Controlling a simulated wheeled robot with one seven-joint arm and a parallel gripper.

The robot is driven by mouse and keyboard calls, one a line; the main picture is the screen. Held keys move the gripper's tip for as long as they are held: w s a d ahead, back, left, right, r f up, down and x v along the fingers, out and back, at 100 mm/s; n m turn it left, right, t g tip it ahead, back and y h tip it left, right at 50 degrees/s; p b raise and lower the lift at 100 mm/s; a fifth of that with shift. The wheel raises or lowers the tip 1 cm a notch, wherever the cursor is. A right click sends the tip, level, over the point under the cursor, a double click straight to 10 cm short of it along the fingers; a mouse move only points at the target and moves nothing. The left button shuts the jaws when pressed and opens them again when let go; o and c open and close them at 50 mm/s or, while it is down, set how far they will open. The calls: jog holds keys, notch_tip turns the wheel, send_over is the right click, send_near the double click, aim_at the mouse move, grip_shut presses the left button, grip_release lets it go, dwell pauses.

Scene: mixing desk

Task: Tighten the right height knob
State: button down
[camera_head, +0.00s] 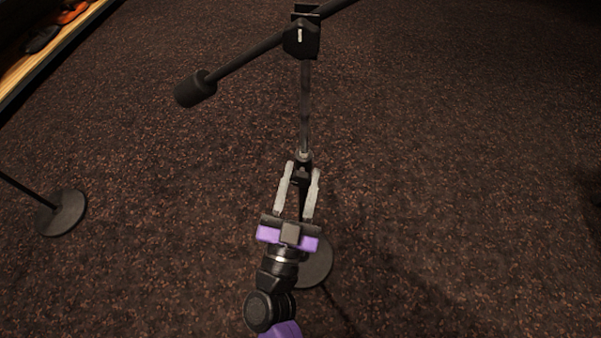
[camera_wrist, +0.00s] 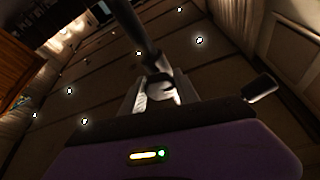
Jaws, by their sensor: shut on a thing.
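A black microphone stand (camera_head: 305,110) stands upright in front of me, with a boom arm across its top. My gripper (camera_head: 303,170) has its two pale fingers on either side of the stand's pole, at the height knob (camera_head: 303,157), a collar at the joint of the thin upper tube and the lower pole. The fingers are shut on this collar. In the wrist view the knob (camera_wrist: 159,88) shows between the fingers, with the tube rising above it. The stand's round base (camera_head: 314,265) is partly hidden behind my arm.
A second stand with a round base (camera_head: 62,213) is on the left. The boom's counterweight (camera_head: 195,89) sticks out to the upper left. A wooden shelf (camera_head: 40,48) with orange and dark objects is at the far upper left. The carpet on the right is mostly clear.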

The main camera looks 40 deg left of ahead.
jog(key=shift+m, duration=0.4)
jog(key=c, duration=0.9)
grip_release()
jog(key=shift+s, duration=0.1)
jog(key=v, duration=0.7)
jog(key=shift+s+d+f+p, duration=0.15)
jog(key=shift+s+d+p, duration=0.05)
jog(key=shift+s+p, duration=0.15)
